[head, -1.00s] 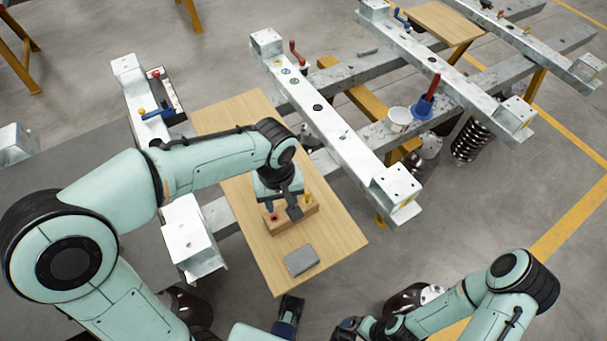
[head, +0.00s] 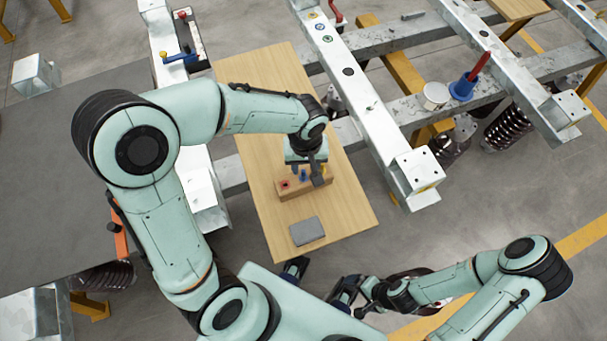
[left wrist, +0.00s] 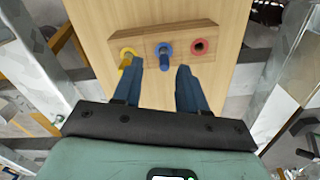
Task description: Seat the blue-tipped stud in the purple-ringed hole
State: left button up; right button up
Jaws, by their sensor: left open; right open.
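A wooden block (head: 290,194) lies on the wooden board below my left gripper. In the left wrist view the block (left wrist: 185,38) has yellow, blue and red rings in a row. A blue-tipped stud (left wrist: 165,58) stands at the blue ring in the middle. My left gripper (left wrist: 160,68) is open, its fingers on either side of that stud, apparently without gripping it. In the head view my left gripper (head: 310,178) covers part of the block. My right gripper (head: 345,292) is open, low in the picture. I cannot make out a purple ring for sure.
A yellow stud (left wrist: 125,60) stands at the yellow ring; the red-ringed hole (left wrist: 198,46) looks empty. A grey pad (head: 307,231) lies on the board (head: 262,85). A metal beam (head: 350,100) with small ringed spots (head: 320,26) runs beside it, carrying a red handle.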

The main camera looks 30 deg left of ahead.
aim_at(303, 171)
pick_arm(q)
jog(key=f, duration=0.4)
jog(key=shift+s+a+f, duration=0.15)
jog(key=shift+a+f, duration=0.05)
jog(key=shift+f, duration=0.05)
jog(key=shift+c, duration=0.2)
grip_shut()
jog(key=shift+r, duration=0.1)
